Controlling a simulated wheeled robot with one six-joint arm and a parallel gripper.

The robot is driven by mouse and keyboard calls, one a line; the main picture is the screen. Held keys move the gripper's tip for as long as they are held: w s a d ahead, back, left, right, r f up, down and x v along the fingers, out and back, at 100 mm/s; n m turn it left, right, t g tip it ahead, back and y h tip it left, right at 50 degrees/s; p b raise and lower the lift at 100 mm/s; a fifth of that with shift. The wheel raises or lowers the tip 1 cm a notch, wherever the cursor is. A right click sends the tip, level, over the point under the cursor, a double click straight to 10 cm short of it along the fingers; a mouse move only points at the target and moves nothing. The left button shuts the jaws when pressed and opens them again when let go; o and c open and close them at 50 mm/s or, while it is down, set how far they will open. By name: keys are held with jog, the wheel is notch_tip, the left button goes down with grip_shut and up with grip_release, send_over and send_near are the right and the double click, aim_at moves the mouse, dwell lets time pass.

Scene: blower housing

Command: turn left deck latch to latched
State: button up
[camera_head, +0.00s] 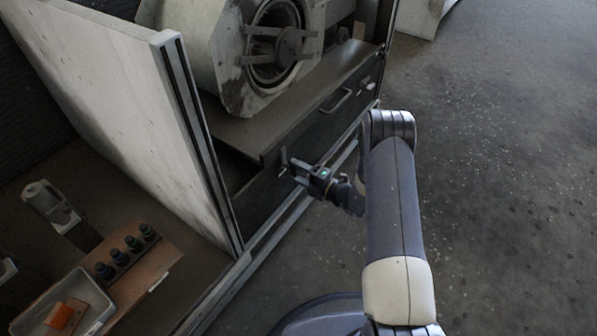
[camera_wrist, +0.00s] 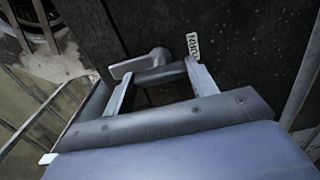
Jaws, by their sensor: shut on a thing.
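The left deck latch is a small grey lever on the dark front panel under the blower housing. It shows in the head view (camera_head: 284,158) just beyond my gripper (camera_head: 296,168), which partly hides it. In the wrist view the latch (camera_wrist: 150,62) has a rounded end at the right and a flat arm pointing left. My gripper (camera_wrist: 158,73) has its two fingers on either side of the latch and is shut on it. A small white label reading "TURN" (camera_wrist: 192,45) is beside the right fingertip. The exact contact is hard to see.
A drawer-like deck (camera_head: 335,85) carries the round blower housing (camera_head: 245,60). Its bar handle (camera_head: 337,101) and a second latch (camera_head: 369,86) are to the right. A pale panel (camera_head: 130,110) stands at left. Left below are a tray (camera_head: 95,300) and several bottles. Open floor lies right.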

dwell(0.3)
jog(key=o, duration=1.4)
jog(key=shift+d, duration=0.1)
jog(key=p+v, duration=0.2)
jog(key=v, duration=0.8)
jog(key=shift+s+d+p, duration=0.2)
jog(key=shift+s+p, duration=0.1)
jog(key=b+x, duration=0.2)
jog(key=x, duration=0.8)
jog(key=shift+w+a+b, duration=0.25)
jog(key=shift+b, duration=0.1)
